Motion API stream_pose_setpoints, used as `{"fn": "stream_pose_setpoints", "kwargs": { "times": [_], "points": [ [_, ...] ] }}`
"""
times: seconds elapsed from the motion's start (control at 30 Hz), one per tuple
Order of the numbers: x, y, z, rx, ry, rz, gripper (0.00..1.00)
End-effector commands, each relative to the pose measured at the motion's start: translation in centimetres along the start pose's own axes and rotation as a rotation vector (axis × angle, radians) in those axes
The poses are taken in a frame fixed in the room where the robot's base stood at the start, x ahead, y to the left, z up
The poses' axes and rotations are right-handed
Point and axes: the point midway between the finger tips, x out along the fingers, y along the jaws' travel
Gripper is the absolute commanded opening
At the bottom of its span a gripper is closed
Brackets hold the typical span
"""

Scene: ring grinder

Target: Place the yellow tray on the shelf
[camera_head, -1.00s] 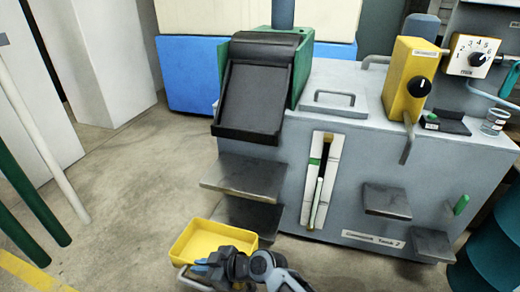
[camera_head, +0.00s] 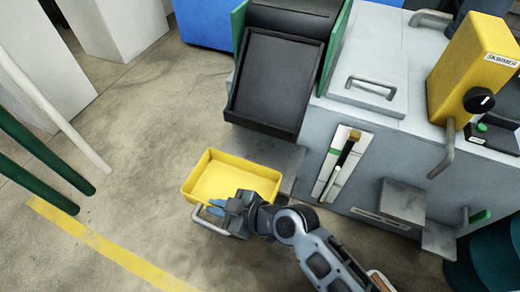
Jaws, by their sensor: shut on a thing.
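The yellow tray (camera_head: 200,180) is a shallow, empty rectangular tray with a grey wire handle (camera_head: 207,222) on its near side. My gripper (camera_head: 222,209) is shut on the tray at that handle, with blue fingertips partly hidden by the wrist. The tray is held about level. In the picture it lies left of a grey metal shelf (camera_head: 272,155) on the machine's left side, and its right edge is close to the shelf or overlaps it. Whether they touch I cannot tell. The lower shelf of that side is mostly hidden.
A black chute (camera_head: 268,85) slopes down above the shelf. The grey machine body (camera_head: 345,180) stands to the right, with more small shelves (camera_head: 402,200) on its front. Green and white posts (camera_head: 40,155) stand at the left. The floor between is clear.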

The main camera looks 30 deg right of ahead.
Motion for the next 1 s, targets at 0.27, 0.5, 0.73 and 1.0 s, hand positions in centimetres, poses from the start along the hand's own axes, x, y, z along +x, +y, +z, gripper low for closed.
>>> {"fn": "stream_pose_setpoints", "kwargs": {
  "times": [0.27,0.5,0.73,1.0],
  "points": [
    [0.1,6.9,0.6,0.000,0.003,0.007,0.00],
    [0.1,12.5,1.1,0.000,0.003,0.006,0.00],
    [0.1,17.4,1.5,0.000,0.003,0.005,0.00],
    [1.4,18.1,4.1,0.000,0.002,0.002,0.00]
  ]
}}
